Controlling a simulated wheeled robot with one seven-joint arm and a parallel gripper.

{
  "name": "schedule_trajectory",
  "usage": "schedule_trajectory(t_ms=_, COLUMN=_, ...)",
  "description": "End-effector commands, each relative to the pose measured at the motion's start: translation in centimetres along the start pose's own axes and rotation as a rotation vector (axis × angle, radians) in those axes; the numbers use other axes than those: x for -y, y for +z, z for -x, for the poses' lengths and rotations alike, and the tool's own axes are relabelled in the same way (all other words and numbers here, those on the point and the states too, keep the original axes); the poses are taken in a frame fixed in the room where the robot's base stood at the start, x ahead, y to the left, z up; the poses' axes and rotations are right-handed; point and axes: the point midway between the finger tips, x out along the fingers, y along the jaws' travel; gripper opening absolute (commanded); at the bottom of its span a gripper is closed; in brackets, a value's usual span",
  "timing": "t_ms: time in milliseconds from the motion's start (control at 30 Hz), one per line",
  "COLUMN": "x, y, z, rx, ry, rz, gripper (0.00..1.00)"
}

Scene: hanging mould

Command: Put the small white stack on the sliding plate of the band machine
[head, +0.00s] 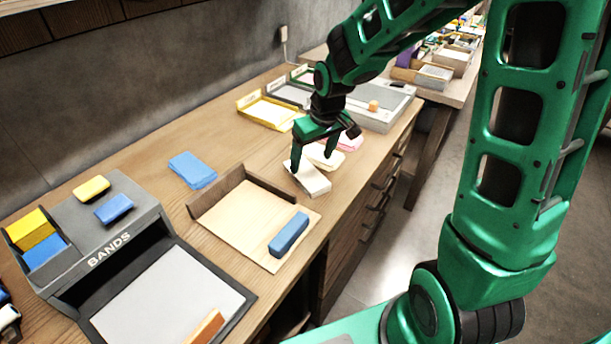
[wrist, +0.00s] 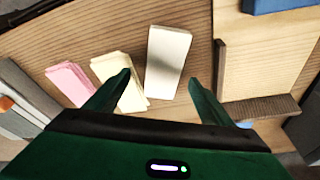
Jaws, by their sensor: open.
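The small white stack (head: 311,179) lies on the wooden bench near its front edge, right of the shallow wooden tray. In the wrist view the white stack (wrist: 167,62) lies ahead of and between the open fingers. My gripper (head: 312,166) is open and empty, low over the white stack; I cannot tell whether a finger touches it. The wrist view shows my gripper's fingers (wrist: 158,88) apart. The band machine (head: 105,237), marked BANDS, stands at the lower left. Its grey sliding plate (head: 165,300) lies in front, with an orange block (head: 205,327) near its front edge.
A cream stack (head: 324,157) and a pink stack (head: 349,143) lie close beside the white stack. A blue stack (head: 192,170) lies behind the wooden tray (head: 238,220), which holds a blue block (head: 289,235). A yellow-rimmed tray (head: 266,109) stands farther back.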

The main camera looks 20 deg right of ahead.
Motion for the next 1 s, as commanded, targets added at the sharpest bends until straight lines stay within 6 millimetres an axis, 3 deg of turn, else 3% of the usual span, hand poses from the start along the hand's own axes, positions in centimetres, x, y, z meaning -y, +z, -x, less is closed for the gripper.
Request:
schedule_trajectory(t_ms=500, x=0.7, y=0.0, z=-5.0, rx=0.002, ry=0.000, rz=0.000, gripper=0.75)
schedule_trajectory(t_ms=833, x=0.7, y=-0.1, z=-5.4, rx=-0.001, ry=0.001, rz=0.000, gripper=0.75)
schedule_trajectory(t_ms=1000, x=0.7, y=-0.1, z=-5.4, rx=0.000, ry=0.001, rz=0.000, gripper=0.34)
